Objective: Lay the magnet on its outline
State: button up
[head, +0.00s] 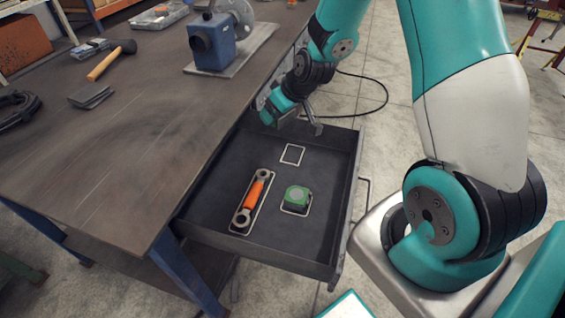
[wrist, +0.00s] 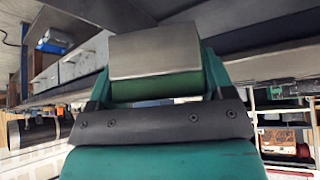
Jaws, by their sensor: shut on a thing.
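The magnet (wrist: 155,52), a block with a flat grey metal face and a green side, is held between the fingers of my gripper (wrist: 157,78) in the wrist view. In the head view my gripper (head: 282,108) is above the far end of the open drawer (head: 217,222); the magnet is hard to make out there. A bare white square outline (head: 292,155) lies on the drawer floor, nearer the camera than my gripper. No other object lies on that outline.
An orange-handled tool (head: 254,197) and a green tape measure (head: 297,196) lie on outlines in the drawer. The drawer walls stand around them.

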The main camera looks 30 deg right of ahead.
jog(key=w+d+r+n+y+b, duration=0.2)
jog(key=d+r+n+b, duration=0.1)
jog(key=d+n, duration=0.1)
jog(key=g, duration=0.1)
send_near(283, 152)
jog(key=shift+n, duration=0.4)
jog(key=x, duration=0.5)
jog(key=shift+w+a+f+b, duration=0.15)
jog(key=shift+w+f+b, duration=0.15)
jog(key=shift+b, duration=0.1)
